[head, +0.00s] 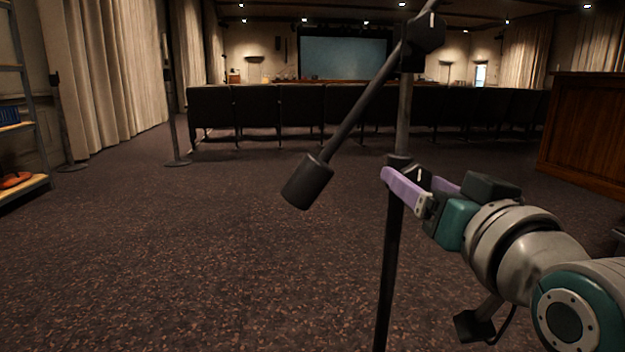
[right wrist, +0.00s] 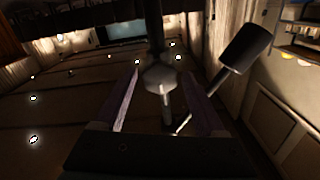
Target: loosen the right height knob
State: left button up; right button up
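A dark microphone stand (head: 387,275) rises from the bottom of the head view. Its height knob (head: 421,176), dark with a white mark, sits at the collar partway up the pole. In the right wrist view the knob (right wrist: 159,77) looks faceted and lies between the fingers. My right gripper (head: 422,186) has lilac fingers, one on each side of the knob. In the right wrist view my right gripper (right wrist: 160,90) shows its fingers spread, with gaps to the knob on both sides. My left gripper is not in view.
The stand's slanting boom (head: 362,105) carries a dark cylindrical counterweight (head: 308,181) left of the pole, close to the gripper. Rows of dark seats (head: 300,108) stand behind. A wooden cabinet (head: 590,135) is at right, a shelf (head: 22,125) at left. The carpet around is clear.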

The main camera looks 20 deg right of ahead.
grip_shut()
dwell(0.3)
